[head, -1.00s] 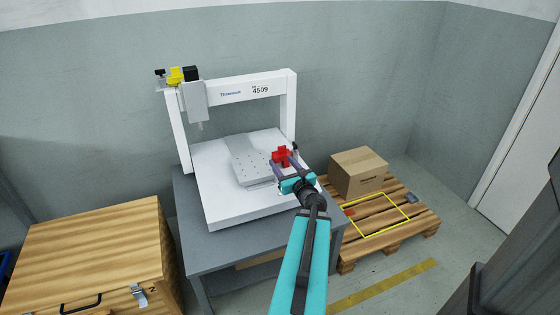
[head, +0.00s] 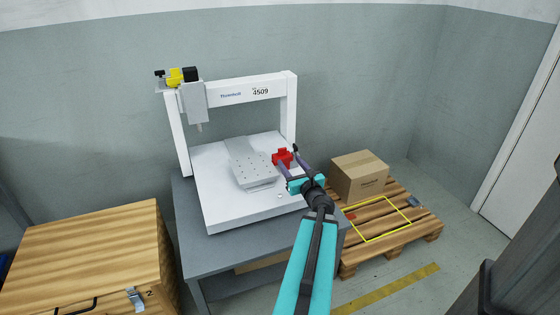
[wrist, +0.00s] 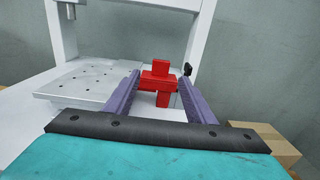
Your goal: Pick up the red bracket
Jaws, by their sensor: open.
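The red bracket (head: 282,156) stands on the white bed of the gantry machine (head: 232,215), at the right of the perforated metal plate (head: 254,170). In the wrist view the bracket (wrist: 161,81) shows as a cross-like shape between the two purple fingers. My gripper (head: 291,165) is open, with one finger on each side of the bracket's line; it also shows in the wrist view (wrist: 160,80). I cannot tell whether either finger touches the bracket. The bracket's lower part is partly hidden in the head view.
The gantry's white frame (head: 290,105) rises behind the bracket, and a small black part (wrist: 187,69) is close to the right finger. A cardboard box (head: 359,178) stands on a pallet (head: 392,248) at the right. A wooden crate (head: 95,240) is at the left.

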